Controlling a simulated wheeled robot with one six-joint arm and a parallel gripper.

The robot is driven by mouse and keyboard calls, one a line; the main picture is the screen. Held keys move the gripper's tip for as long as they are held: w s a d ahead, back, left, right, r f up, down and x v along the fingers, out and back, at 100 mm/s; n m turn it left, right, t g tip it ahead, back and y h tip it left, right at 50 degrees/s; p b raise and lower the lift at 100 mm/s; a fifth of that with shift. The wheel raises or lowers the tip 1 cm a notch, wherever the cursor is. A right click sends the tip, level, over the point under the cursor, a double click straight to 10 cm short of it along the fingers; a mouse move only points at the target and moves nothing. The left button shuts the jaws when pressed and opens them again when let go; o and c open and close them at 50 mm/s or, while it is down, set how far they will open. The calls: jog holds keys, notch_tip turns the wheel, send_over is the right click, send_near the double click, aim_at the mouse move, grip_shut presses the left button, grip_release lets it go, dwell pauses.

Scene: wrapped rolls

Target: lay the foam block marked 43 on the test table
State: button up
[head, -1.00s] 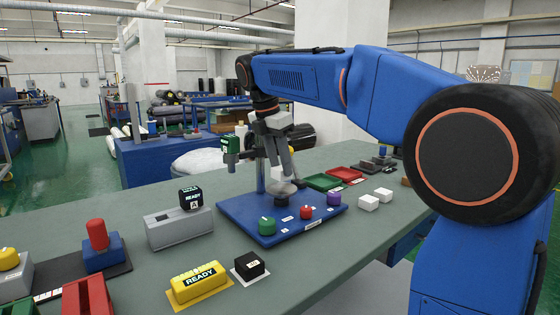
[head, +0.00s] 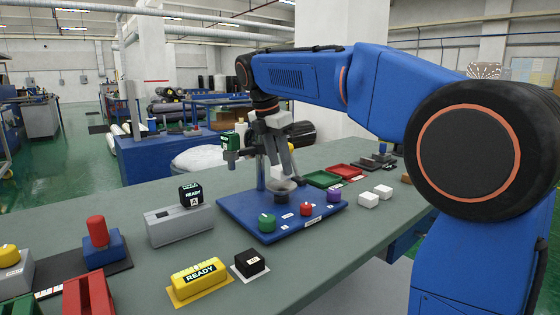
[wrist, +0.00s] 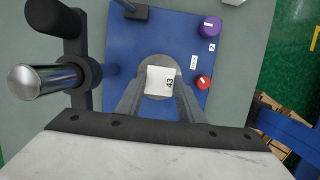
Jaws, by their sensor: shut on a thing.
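The white foam block marked 43 (wrist: 158,82) is between the two fingers of my gripper (wrist: 161,97) in the wrist view, its number facing up. My gripper (head: 285,173) is shut on it, and in the head view the fingers mostly hide it. Directly below is a round grey plate (head: 281,189) on the blue base (head: 250,222); it also shows around the block in the wrist view (wrist: 153,59). This plate appears to be the test table. I cannot tell whether the block touches it.
A green knob (head: 267,222), red knob (head: 306,209) and purple knob (head: 334,195) stand on the base. Green (head: 323,179) and red (head: 346,171) trays are behind.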

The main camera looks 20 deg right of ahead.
jog(key=shift+f, duration=1.05)
jog(key=o, duration=1.1)
jog(key=v, duration=1.7)
jog(key=shift+r, duration=0.2)
